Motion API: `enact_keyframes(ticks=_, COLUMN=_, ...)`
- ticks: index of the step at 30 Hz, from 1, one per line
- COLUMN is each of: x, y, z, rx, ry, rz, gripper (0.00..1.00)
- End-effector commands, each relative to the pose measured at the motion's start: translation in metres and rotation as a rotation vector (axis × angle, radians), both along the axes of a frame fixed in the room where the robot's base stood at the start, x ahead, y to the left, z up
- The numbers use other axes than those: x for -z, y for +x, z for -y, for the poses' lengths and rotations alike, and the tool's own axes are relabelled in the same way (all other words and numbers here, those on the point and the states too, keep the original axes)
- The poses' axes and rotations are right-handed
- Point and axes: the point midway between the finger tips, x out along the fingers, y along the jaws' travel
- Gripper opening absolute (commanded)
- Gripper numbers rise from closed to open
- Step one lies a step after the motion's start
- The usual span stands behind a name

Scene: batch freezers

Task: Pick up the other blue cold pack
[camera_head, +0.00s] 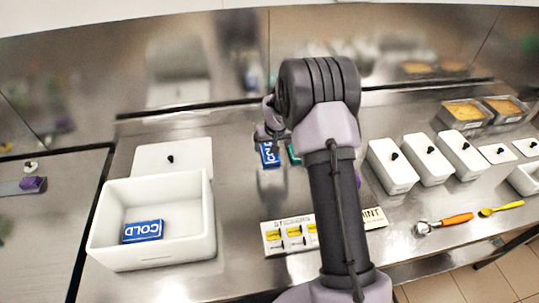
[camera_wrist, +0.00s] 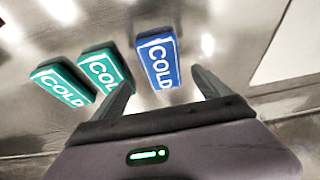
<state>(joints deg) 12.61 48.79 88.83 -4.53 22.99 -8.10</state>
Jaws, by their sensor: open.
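One blue cold pack (camera_head: 143,231) lies inside the white box (camera_head: 97,232) at the left of the counter. Another blue cold pack (camera_head: 269,155) lies on the steel counter under my gripper, partly hidden by my arm in the head view. In the wrist view this blue pack (camera_wrist: 158,60) lies ahead of the open fingers of my gripper (camera_wrist: 163,90), between their lines and apart from them. My gripper is open and empty. Two teal cold packs (camera_wrist: 62,82) (camera_wrist: 104,68) lie left of the blue one in the wrist view.
A white lid (camera_head: 172,158) lies behind the white box. White lidded containers (camera_head: 393,165) stand at the right, with filled pans (camera_head: 464,113) behind them. An orange-handled scoop (camera_head: 445,223) and a yellow spoon (camera_head: 500,209) lie at the front right. A sticker card (camera_head: 287,237) lies at the front edge.

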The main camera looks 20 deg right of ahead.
Motion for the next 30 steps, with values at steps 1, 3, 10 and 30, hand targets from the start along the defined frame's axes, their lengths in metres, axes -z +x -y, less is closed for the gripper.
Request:
enact_keyframes(ticks=1, x=0.008, y=0.003, z=0.000, rx=-0.001, ry=0.000, rz=0.000, gripper=0.87)
enact_keyframes(ticks=3, x=0.023, y=0.009, z=-0.002, rx=-0.001, ry=0.000, rz=-0.001, gripper=0.87)
enact_keyframes(ticks=10, x=0.048, y=0.021, z=-0.001, rx=0.000, ry=0.000, rz=0.000, gripper=0.87)
enact_keyframes(ticks=30, x=0.047, y=0.021, z=0.000, rx=0.000, ry=0.000, rz=0.001, gripper=0.13)
